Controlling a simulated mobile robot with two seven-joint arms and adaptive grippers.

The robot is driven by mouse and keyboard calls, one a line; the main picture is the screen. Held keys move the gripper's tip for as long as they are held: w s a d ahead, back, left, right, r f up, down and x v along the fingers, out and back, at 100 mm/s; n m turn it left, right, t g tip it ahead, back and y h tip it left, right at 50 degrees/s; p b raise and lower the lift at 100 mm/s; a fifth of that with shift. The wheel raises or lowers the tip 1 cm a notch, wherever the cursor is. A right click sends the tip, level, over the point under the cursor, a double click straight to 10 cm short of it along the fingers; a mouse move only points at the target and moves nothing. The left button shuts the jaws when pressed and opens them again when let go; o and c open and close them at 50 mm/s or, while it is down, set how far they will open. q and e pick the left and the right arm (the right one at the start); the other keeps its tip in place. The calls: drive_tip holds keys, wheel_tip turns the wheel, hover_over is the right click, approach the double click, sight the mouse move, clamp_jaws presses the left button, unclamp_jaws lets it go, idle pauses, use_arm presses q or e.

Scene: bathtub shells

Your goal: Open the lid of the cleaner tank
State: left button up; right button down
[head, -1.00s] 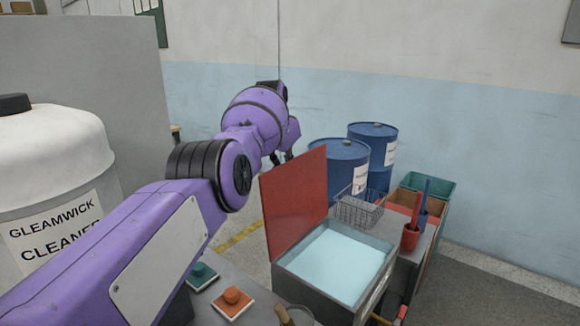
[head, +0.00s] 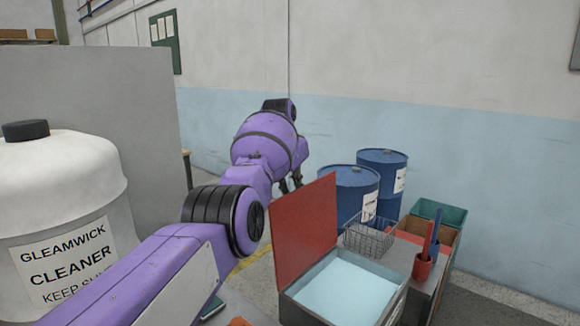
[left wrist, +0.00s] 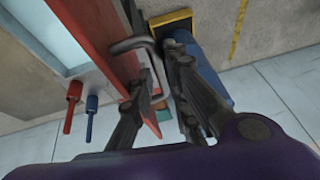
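The cleaner tank (head: 372,312) is a grey box with pale blue liquid inside, at the lower right of the head view. Its red lid (head: 305,228) stands raised, roughly upright, at the tank's left side. In the left wrist view the lid (left wrist: 97,35) shows edge-on with a grey bent handle (left wrist: 135,44) on its outer face. My left gripper (head: 290,184) is behind the lid, partly hidden by it. In the wrist view its fingers (left wrist: 163,72) are apart, with part of the handle between them; I cannot tell whether they touch it. My right gripper is not in view.
Blue drums (head: 382,160) and crates (head: 440,213) are behind. A large white cleaner container (head: 60,185) stands at left. Floor shows beyond the lid.

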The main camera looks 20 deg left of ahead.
use_arm(q)
drive_tip(key=v, duration=0.9)
drive_tip(key=shift+r, duration=0.15)
